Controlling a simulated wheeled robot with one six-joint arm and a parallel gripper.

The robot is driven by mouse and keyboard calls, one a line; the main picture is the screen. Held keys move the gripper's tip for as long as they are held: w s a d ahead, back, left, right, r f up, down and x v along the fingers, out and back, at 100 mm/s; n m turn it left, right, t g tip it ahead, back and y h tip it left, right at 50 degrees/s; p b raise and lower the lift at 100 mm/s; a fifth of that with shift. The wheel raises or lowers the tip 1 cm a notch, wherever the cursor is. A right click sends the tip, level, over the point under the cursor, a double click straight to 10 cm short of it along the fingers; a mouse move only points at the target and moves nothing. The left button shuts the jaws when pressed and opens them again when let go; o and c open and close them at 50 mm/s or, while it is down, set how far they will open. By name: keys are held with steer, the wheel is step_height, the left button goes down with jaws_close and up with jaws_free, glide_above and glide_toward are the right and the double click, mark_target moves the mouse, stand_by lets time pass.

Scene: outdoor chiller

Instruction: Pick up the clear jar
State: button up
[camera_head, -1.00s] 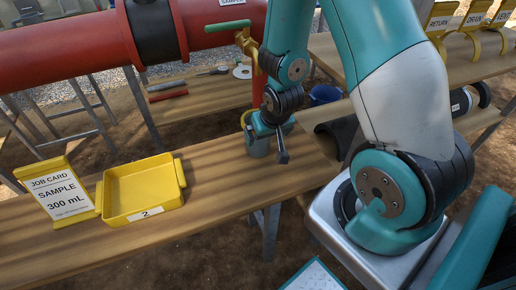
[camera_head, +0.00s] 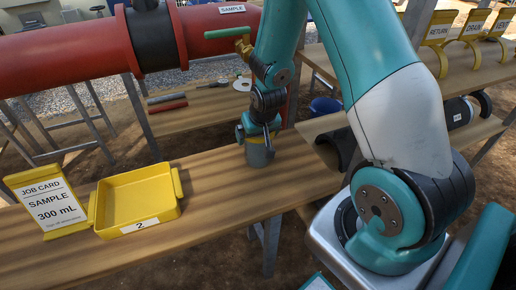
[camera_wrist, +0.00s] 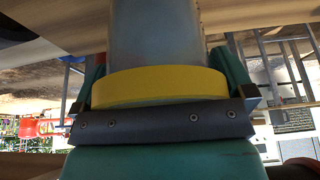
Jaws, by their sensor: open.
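The clear jar (camera_head: 260,157) looks greyish and stands upright on the wooden bench, with a yellow band at its top. My gripper (camera_head: 256,134) is at the top of the jar, pointing down, and hides part of it. In the wrist view the jar (camera_wrist: 155,38) fills the middle, and its yellow band (camera_wrist: 158,88) lies close to the dark palm edge. The teal fingers of my gripper (camera_wrist: 160,68) stand open on both sides of the jar. I cannot tell whether either finger touches it.
A yellow tray (camera_head: 109,206) marked 2 and a job card reading SAMPLE 300 mL (camera_head: 48,205) are left on the bench. A red pipe (camera_head: 60,50) with a green-handled valve (camera_head: 228,32) runs behind. The bench between tray and jar is clear.

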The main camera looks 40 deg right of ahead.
steer(key=c, duration=1.5)
steer(key=shift+o, duration=0.2)
steer(key=shift+r, duration=0.2)
